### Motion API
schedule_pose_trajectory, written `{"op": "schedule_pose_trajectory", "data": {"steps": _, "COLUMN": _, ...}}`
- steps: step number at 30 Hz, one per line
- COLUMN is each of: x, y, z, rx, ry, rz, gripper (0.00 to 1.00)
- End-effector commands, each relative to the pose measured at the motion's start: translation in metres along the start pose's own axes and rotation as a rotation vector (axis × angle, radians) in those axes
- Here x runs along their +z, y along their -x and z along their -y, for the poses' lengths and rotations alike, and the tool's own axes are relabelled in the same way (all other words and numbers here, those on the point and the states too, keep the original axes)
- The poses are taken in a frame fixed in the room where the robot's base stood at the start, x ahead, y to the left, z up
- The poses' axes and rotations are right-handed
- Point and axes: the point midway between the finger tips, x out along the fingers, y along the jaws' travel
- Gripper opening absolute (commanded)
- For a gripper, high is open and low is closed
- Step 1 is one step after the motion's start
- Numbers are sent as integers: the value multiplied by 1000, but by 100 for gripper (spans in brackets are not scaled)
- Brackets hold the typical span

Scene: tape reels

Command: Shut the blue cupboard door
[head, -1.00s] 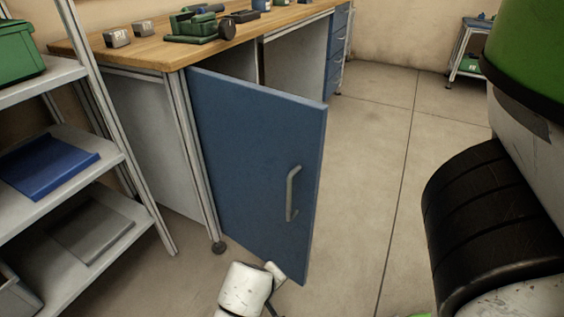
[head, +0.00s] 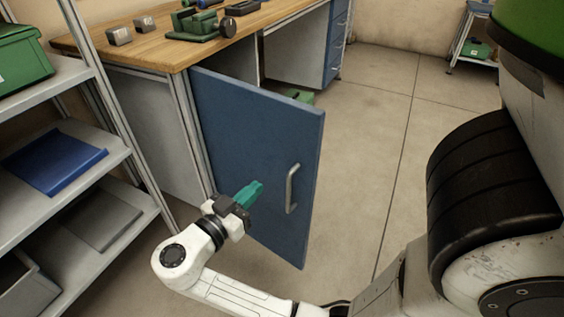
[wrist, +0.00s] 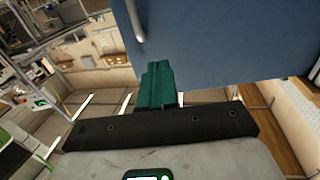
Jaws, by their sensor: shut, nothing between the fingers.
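The blue cupboard door (head: 255,150) stands wide open, swung out from the workbench, with its hinged edge at the left. A metal bar handle (head: 291,188) is on its near face, close to the free edge. My gripper (head: 254,190) has teal fingers that are shut and empty. In the head view it is in front of the door's lower part, left of the handle; I cannot tell whether it touches. In the wrist view the shut fingers (wrist: 157,78) point toward the blue door (wrist: 215,45), and the handle (wrist: 136,22) shows at the upper left.
A grey shelf rack (head: 120,150) with a blue tray (head: 55,160) and a green bin (head: 22,65) stands close at the left. The wooden bench top (head: 150,50) carries a green vise (head: 200,25). The floor (head: 370,130) right of the door is clear.

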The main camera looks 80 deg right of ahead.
Motion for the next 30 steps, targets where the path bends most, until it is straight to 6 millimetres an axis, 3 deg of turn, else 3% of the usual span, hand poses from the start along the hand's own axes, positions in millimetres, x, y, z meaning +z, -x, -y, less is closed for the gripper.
{"op": "schedule_pose_trajectory", "data": {"steps": 9, "x": 1, "y": -65, "z": -1, "rx": 4, "ry": 3, "rz": 2, "gripper": 0}}
{"op": "schedule_pose_trajectory", "data": {"steps": 15, "x": 1, "y": -96, "z": -1, "rx": 2, "ry": 3, "rz": 2, "gripper": 0}}
{"op": "schedule_pose_trajectory", "data": {"steps": 21, "x": 1, "y": -113, "z": 0, "rx": 1, "ry": 3, "rz": 3, "gripper": 0}}
{"op": "schedule_pose_trajectory", "data": {"steps": 30, "x": 1, "y": -116, "z": 0, "rx": -1, "ry": 3, "rz": 3, "gripper": 0}}
